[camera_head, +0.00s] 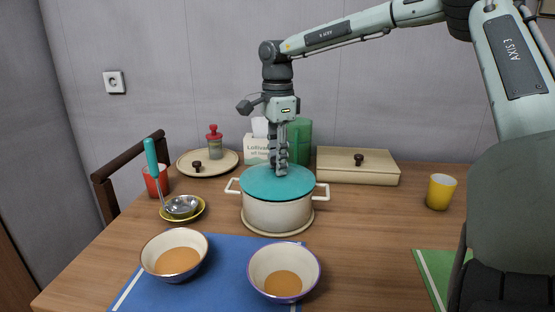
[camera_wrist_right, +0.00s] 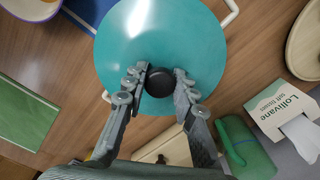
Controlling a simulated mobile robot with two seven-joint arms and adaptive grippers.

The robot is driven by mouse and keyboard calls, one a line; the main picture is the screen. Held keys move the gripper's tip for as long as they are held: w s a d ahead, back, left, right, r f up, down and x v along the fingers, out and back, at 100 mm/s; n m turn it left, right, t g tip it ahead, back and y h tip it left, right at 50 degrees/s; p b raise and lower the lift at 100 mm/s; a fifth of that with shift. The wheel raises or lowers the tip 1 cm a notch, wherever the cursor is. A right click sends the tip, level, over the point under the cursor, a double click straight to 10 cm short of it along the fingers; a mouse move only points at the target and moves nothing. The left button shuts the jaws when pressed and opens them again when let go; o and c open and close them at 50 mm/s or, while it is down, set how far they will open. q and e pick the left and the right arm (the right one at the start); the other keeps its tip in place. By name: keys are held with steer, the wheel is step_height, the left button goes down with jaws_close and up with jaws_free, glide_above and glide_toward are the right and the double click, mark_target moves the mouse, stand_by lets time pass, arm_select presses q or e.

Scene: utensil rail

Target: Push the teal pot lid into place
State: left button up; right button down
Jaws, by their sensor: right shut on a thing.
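The teal pot lid (camera_head: 262,183) lies over the top of the cream pot (camera_head: 277,214). It looks level on the rim; a thin gap cannot be ruled out. The pot has two side handles and stands on a round wooden trivet (camera_head: 250,226). My right gripper (camera_head: 280,168) points straight down at the lid's middle, its fingers shut on the knob. In the right wrist view the dark knob (camera_wrist_right: 159,78) sits between the fingertips, over the teal lid (camera_wrist_right: 195,38). My left gripper is not in view.
Two bowls (camera_head: 174,256) (camera_head: 284,272) stand on a blue mat (camera_head: 220,255) in front. A ladle (camera_head: 181,205) rests on a yellow dish beside a red cup (camera_head: 155,183). A tissue box (camera_head: 256,149), green container (camera_head: 300,140) and lidded box (camera_head: 357,168) stand behind. A yellow cup (camera_head: 440,192) is right.

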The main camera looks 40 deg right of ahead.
steer(key=shift+f+b, duration=0.3)
steer(key=shift+f, duration=0.15)
steer(key=c, duration=1.1)
jaws_free()
steer(key=shift+c, duration=0.2)
step_height(320, 180, up, 12)
